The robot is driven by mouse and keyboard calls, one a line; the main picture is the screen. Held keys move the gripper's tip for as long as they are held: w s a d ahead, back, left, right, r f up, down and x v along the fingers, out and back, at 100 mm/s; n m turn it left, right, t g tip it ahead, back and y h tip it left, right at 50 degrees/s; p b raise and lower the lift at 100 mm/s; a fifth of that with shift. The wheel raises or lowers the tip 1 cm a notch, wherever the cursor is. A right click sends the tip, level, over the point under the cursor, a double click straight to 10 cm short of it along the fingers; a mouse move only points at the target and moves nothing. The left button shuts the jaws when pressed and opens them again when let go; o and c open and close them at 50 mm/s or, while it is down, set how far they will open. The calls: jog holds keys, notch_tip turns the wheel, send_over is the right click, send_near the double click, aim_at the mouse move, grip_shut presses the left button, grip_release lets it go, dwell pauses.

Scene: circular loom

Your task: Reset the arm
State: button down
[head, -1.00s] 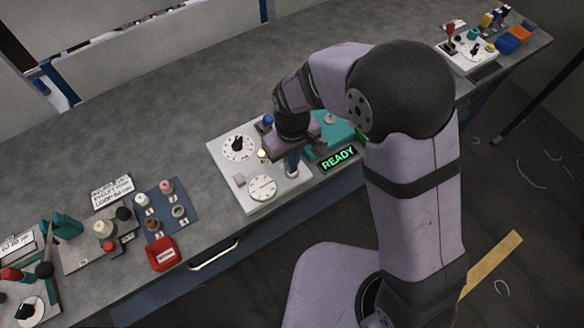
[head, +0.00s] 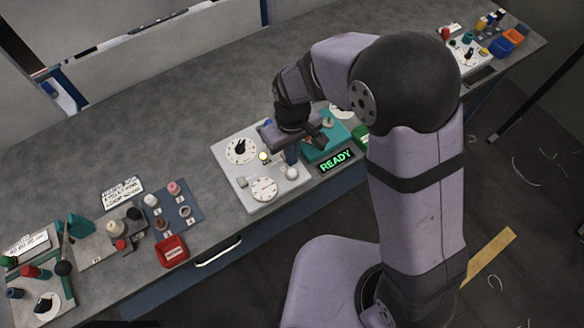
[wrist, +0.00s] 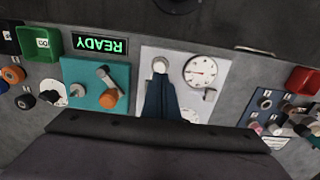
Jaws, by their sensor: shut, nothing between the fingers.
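My gripper (head: 291,161) is shut and empty, above the right side of the white panel (head: 225,165). In the wrist view its dark blue fingers (wrist: 160,84) point at a round white knob (wrist: 160,65); whether they touch it I cannot tell. The knob also shows in the head view (head: 292,173), just below the fingers. The panel carries an upper dial with a black pointer (head: 240,149), a lower white dial (head: 264,189), a small grey block (head: 242,182) and a lit yellowish lamp (head: 264,157). A green READY display (head: 336,161) stands beside the panel.
A teal block (head: 322,150) with a crank lies right of the panel, partly behind my arm. A green box (head: 361,137) sits by it. To the left are a blue mat (head: 187,200) with spools and a red tray (head: 172,252). The rear bench (head: 180,100) is clear.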

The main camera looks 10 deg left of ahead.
dwell(0.7)
jog(key=s+d+f+m+g+h, duration=0.1)
jog(key=s+d+m+g, duration=0.1)
jog(key=s+d, duration=0.9)
jog(key=w+d+r+m+t+b, duration=0.1)
jog(key=d+m+b, duration=0.1)
jog(key=d, duration=0.4)
jog(key=w+d+r+m+t+y+b, duration=0.1)
jog(key=d+r+m+b, duration=0.1)
jog(key=d+m, duration=0.3)
jog(key=shift+w+d+r, duration=0.2)
jog(key=shift+w+d, duration=0.2)
jog(key=shift+d, duration=0.75)
jog(key=shift+a, duration=0.1)
